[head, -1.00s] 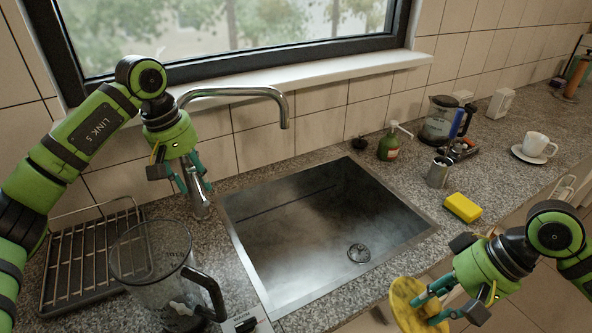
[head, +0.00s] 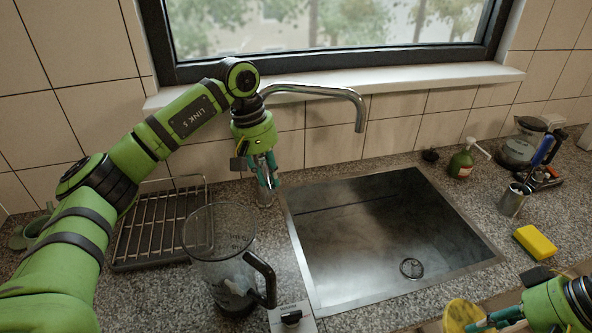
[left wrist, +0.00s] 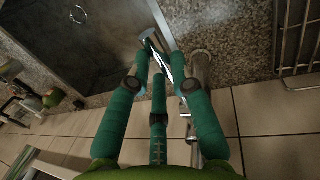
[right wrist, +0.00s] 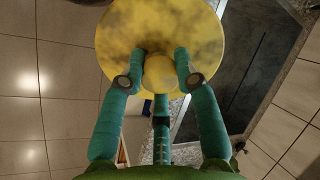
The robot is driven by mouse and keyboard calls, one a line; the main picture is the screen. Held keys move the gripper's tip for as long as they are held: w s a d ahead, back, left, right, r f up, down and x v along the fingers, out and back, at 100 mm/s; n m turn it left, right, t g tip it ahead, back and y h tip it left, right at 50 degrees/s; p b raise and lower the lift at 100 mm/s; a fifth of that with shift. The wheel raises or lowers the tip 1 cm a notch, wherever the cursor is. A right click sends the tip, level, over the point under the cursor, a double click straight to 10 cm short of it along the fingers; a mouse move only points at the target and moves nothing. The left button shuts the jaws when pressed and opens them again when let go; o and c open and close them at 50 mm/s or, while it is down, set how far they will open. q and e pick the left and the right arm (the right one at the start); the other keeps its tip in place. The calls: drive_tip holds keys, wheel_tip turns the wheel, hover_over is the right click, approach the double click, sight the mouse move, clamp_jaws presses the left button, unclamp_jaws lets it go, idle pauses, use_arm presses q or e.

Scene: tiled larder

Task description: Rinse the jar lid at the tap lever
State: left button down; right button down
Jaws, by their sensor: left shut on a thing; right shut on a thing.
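The yellow, blotchy round jar lid (head: 458,314) is at the lower right of the head view, in front of the sink and outside its basin. My right gripper (head: 492,321) is shut on it; the right wrist view shows both fingers on the knob of the lid (right wrist: 160,22). The chrome tap (head: 318,89) stands behind the sink's left corner, its spout over the basin. My left gripper (head: 267,184) is shut on the tap lever (left wrist: 176,62) at the tap's base, which the fingers mostly hide in the head view. No water stream shows under the spout.
The sink (head: 385,240) is empty. A glass blender jug (head: 220,250) and a wire rack (head: 158,228) stand left of it. A yellow sponge (head: 535,242), metal cup (head: 513,200) and green soap bottle (head: 463,162) stand to its right.

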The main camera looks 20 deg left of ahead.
use_arm(q)
drive_tip(key=shift+w+a+r+g+h+p, duration=0.1)
drive_tip(key=shift+r+g+h+p, duration=0.2)
drive_tip(key=shift+r+g+p, duration=0.1)
drive_tip(key=shift+f, duration=0.1)
drive_tip(key=c, duration=1.1)
unclamp_jaws()
drive_tip(key=v, duration=1.2)
